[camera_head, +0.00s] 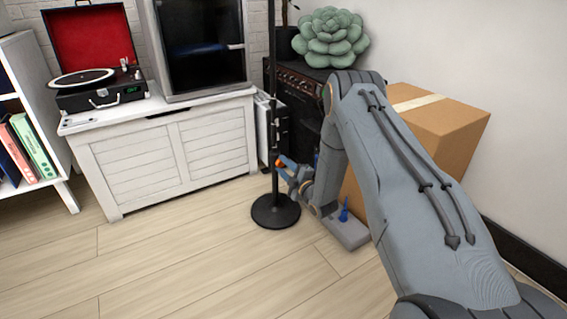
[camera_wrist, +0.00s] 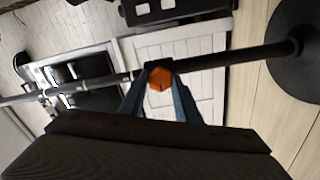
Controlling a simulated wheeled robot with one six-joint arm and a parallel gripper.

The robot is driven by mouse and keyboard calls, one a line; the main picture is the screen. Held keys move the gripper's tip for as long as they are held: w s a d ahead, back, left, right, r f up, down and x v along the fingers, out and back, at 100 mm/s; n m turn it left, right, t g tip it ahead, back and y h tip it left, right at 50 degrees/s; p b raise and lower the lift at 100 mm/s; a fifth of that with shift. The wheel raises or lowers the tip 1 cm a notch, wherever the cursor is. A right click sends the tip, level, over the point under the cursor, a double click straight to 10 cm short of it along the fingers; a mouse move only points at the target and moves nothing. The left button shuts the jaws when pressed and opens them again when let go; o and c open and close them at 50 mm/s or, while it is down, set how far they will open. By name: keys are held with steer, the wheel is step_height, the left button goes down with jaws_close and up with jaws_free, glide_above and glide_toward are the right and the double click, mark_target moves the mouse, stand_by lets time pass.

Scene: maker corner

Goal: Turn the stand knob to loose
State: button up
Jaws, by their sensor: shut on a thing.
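The stand is a black upright pole (camera_head: 273,110) on a round black base (camera_head: 275,211) on the floor. Its small orange knob (camera_head: 279,163) sits on the side of the pole, at the tips of my gripper (camera_head: 284,164). In the wrist view the orange knob (camera_wrist: 159,78) is between the two fingers of my gripper (camera_wrist: 160,84), which are shut on it. A dark mark shows on the knob's face; which setting it stands for cannot be told. The pole (camera_wrist: 225,59) runs sideways behind the knob there.
A white cabinet (camera_head: 165,150) with a record player (camera_head: 97,90) stands behind left. A cardboard box (camera_head: 437,125) is at right, behind my arm. A grey block with a blue part (camera_head: 346,232) lies on the floor near the gripper. The front-left floor is clear.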

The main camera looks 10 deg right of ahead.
steer(key=n+p, duration=0.4)
steer(key=n, duration=0.2)
steer(key=shift+s+n, duration=0.1)
steer(key=shift+n, duration=0.2)
steer(key=n+p, duration=0.3)
steer(key=n, duration=0.2)
steer(key=shift+f, duration=0.1)
steer(key=shift+n, duration=0.4)
steer(key=o, duration=1)
steer(key=shift+o, duration=0.2)
steer(key=p+v, duration=0.2)
steer(key=v, duration=0.5)
steer(key=shift+s+p, duration=0.3)
steer(key=shift+p, duration=0.1)
